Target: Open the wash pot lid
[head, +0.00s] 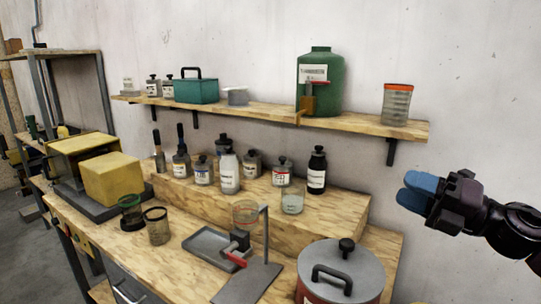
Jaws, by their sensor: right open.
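The wash pot (312,297) stands at the lower right of the bench in the head view, partly cut off by the bottom edge. It is red with a pale label at its left. Its grey round lid (365,262) sits on top, with a black knob near the back and a black bar handle toward the front. My right gripper (412,194), with blue fingertips, is open and empty. It shows up and to the right of the pot, apart from the lid, in front of the wall. My left gripper is not in view.
A metal stand with a red lever (236,259) is left of the pot, near a grey tray (204,243). Several bottles and a glass beaker (292,203) stand on the raised wooden step behind. A wall shelf (357,124) holds a green jug (322,95). Space right of the pot looks clear.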

